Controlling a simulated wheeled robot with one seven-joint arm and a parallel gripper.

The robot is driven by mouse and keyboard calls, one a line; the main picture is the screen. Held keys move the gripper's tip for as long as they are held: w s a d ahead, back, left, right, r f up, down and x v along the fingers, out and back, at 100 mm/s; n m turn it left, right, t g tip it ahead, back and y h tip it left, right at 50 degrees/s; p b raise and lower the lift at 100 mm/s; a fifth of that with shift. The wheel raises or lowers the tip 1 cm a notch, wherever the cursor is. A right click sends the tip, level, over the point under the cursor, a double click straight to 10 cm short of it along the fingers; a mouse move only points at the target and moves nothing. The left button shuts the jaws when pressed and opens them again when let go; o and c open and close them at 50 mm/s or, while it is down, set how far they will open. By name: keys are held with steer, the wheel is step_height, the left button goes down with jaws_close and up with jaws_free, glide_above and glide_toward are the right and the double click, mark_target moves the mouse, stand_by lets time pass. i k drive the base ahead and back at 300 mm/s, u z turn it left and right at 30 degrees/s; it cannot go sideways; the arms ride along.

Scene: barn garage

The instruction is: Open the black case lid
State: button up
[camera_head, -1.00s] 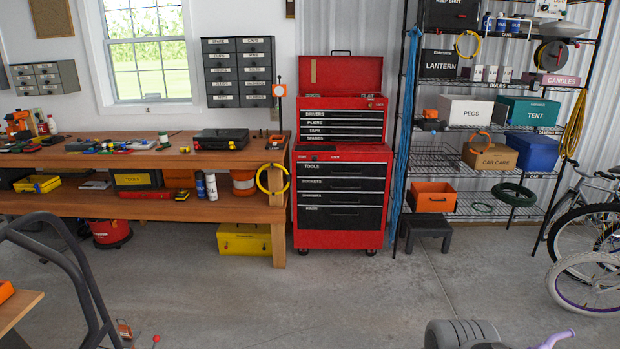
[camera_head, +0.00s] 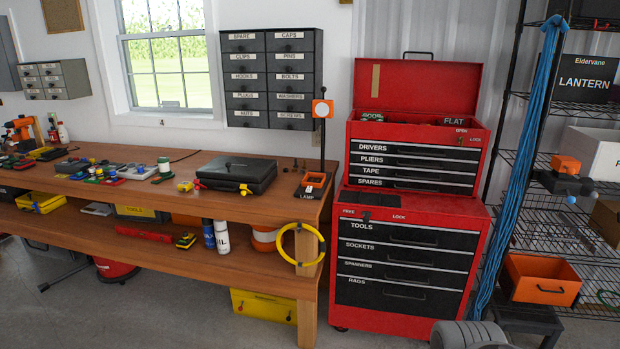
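The black case (camera_head: 235,174) lies flat on the wooden workbench top, near its right end. Its lid looks shut, and small yellow latches (camera_head: 245,188) show on its front side. A yellow-handled item lies just left of the case. My gripper is not clearly in view. A grey rounded part of my own body (camera_head: 470,334) shows at the bottom edge, well apart from the case.
The red tool chest (camera_head: 410,225) stands right of the workbench (camera_head: 262,205). An orange-headed lamp (camera_head: 322,110) stands at the bench's right corner. A yellow ring (camera_head: 299,247) hangs on the bench front. Concrete floor before the bench is clear.

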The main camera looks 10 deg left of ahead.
mark_target(238, 169)
steer(key=u, duration=0.65)
steer(key=i, duration=1.75)
steer(key=u, duration=1.55)
steer(key=i, duration=1.35)
steer(key=u, duration=0.25)
